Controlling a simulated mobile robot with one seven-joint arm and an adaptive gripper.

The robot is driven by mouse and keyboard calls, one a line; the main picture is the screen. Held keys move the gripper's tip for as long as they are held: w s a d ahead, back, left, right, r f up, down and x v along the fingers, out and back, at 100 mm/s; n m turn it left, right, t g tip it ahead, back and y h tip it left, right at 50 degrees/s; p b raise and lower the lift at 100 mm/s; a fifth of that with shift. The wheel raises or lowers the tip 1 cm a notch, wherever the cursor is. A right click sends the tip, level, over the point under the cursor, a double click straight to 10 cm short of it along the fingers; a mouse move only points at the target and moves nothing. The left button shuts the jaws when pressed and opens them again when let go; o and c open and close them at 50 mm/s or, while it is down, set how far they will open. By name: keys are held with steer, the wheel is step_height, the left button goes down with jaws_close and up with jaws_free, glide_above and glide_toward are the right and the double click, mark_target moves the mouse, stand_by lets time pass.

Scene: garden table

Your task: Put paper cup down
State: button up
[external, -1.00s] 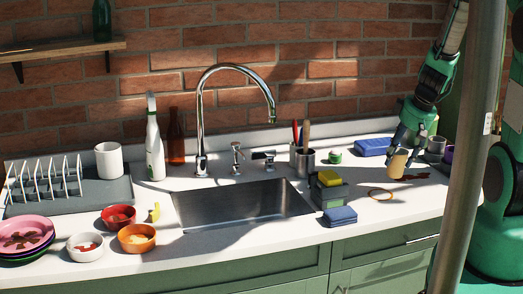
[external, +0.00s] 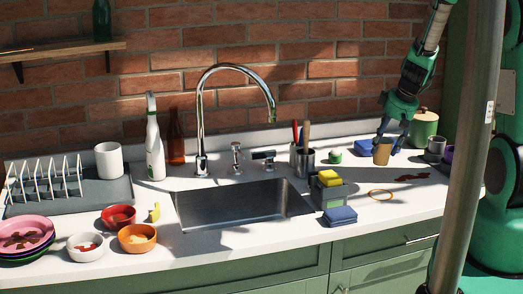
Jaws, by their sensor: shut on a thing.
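The tan paper cup (external: 382,152) is at the right side of the white counter (external: 285,245), in front of a blue box-like item. My gripper (external: 384,139) comes down from above and is shut on the cup. The cup looks upright. I cannot tell from this view whether its base touches the counter.
A blue item (external: 364,147) is close behind the cup. A green canister (external: 425,127) and a grey cup (external: 435,148) stand to its right. The sink (external: 245,205) is left. Counter in front is mostly clear.

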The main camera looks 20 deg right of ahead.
mark_target(380, 151)
steer(key=shift+w+d+f, duration=0.1)
steer(key=shift+w+d, duration=0.1)
steer(key=shift+w, duration=0.9)
steer(key=shift+f, duration=1.75)
steer(key=shift+f, duration=0.15)
steer(key=o, duration=0.8)
steer(key=shift+v, duration=6.15)
steer(key=shift+a, duration=0.15)
